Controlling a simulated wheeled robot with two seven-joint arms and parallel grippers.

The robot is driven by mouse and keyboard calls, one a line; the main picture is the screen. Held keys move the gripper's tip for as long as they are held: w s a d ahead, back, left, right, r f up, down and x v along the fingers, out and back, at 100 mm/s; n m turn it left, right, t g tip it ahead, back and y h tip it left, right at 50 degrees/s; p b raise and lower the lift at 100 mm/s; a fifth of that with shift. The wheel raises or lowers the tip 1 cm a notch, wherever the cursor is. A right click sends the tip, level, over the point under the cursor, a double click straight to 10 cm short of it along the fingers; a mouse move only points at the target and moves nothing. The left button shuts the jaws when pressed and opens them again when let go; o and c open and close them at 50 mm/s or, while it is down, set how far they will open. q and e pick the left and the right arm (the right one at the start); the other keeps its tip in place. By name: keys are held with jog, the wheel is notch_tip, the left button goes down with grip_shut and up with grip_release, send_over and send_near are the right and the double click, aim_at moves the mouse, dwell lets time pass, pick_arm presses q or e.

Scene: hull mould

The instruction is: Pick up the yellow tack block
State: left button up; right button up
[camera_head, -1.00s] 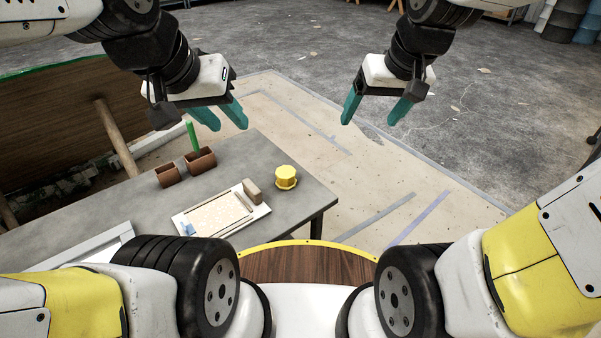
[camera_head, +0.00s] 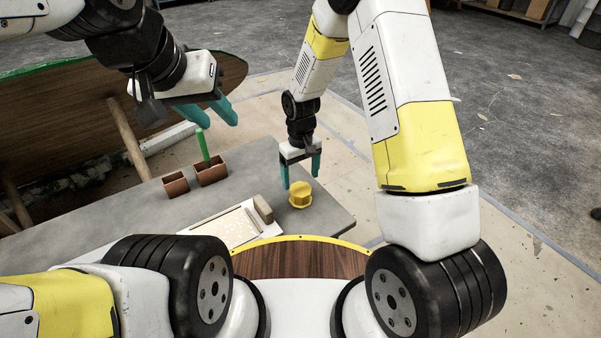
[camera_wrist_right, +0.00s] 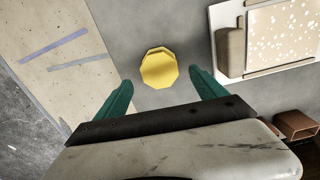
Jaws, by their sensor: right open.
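The yellow tack block (camera_head: 300,195) stands on the grey table near its right end. It also shows in the right wrist view (camera_wrist_right: 159,69), seen from above as a many-sided yellow top. My right gripper (camera_head: 301,180) is open and empty, just above and behind the block in the head view. In the right wrist view its teal fingers (camera_wrist_right: 157,92) are spread apart, with the block ahead of and between them, not touching. My left gripper (camera_head: 218,118) is held above the far side of the table, its teal fingers apart with nothing seen between them.
A white tray (camera_head: 195,228) with a speckled sheet and a brown block (camera_head: 263,208) lies left of the yellow block. Two brown boxes (camera_head: 211,172) stand further left, one with a green stick (camera_head: 202,145). The table edge is close on the right.

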aim_at(300, 189)
jog(key=f, duration=0.7)
jog(key=shift+w+f, duration=0.2)
jog(key=shift+f, duration=0.15)
jog(key=c, duration=1.4)
notch_tip(300, 189, up, 10)
jog(key=shift+r, duration=0.1)
